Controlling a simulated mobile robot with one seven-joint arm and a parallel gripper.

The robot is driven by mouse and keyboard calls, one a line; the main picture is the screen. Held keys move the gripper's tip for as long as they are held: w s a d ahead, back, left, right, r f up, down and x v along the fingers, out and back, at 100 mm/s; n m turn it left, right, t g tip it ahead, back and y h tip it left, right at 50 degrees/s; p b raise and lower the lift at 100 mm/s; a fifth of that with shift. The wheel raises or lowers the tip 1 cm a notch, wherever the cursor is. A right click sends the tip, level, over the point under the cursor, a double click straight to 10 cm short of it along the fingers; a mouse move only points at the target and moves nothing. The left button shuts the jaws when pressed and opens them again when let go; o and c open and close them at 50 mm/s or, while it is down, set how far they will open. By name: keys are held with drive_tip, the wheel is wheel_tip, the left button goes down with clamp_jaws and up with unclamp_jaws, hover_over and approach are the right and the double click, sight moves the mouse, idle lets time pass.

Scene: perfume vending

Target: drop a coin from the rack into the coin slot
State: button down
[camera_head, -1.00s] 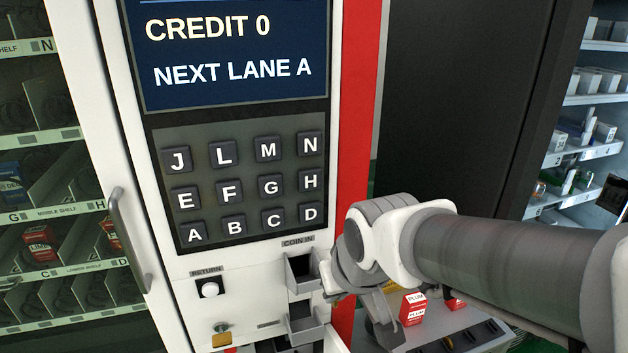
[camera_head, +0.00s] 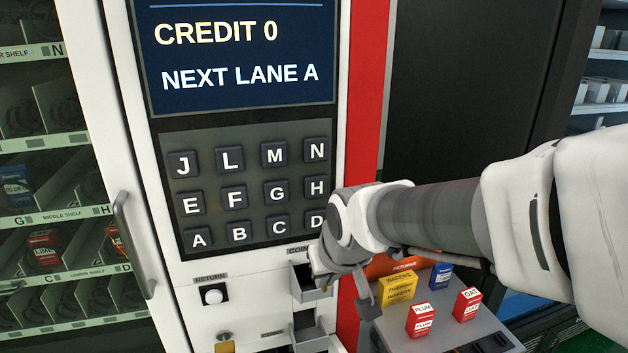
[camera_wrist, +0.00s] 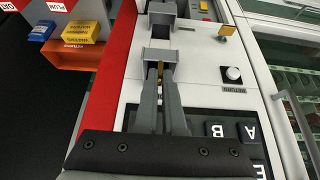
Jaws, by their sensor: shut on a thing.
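My gripper (camera_wrist: 158,78) is shut on a coin (camera_wrist: 160,92), seen as a thin yellow sliver between the fingers in the wrist view. The fingertips are at the grey coin-in cup (camera_wrist: 150,55) on the white machine front. In the head view my gripper (camera_head: 320,278) is at the mouth of the same cup (camera_head: 318,294), under the partly covered "COIN IN" label. Whether the coin is inside the cup or above it I cannot tell. The coin rack is not clearly visible.
A keypad (camera_head: 240,190) sits above left of the cup, and a return button (camera_head: 214,294) to its left. A second grey cup (camera_head: 306,336) is below. A grey shelf (camera_head: 450,325) with several small boxes stands to the right.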

drive_tip(key=w, duration=0.2)
drive_tip(key=w+a+f, duration=0.1)
drive_tip(key=shift+w+f, duration=0.1)
drive_tip(key=shift+w+a+f+b, duration=0.2)
drive_tip(key=shift+w+f+b, duration=0.5)
drive_tip(key=shift+w+f, duration=0.1)
drive_tip(key=shift+w+a+f+b, duration=0.2)
drive_tip(key=shift+w+f+b, duration=0.45)
drive_tip(key=shift+w, duration=0.15)
drive_tip(key=c, duration=0.9)
unclamp_jaws()
drive_tip(key=shift+c, duration=0.2)
drive_tip(key=shift+r, duration=0.1)
drive_tip(key=p+v, duration=0.1)
drive_tip(key=v, duration=1.6)
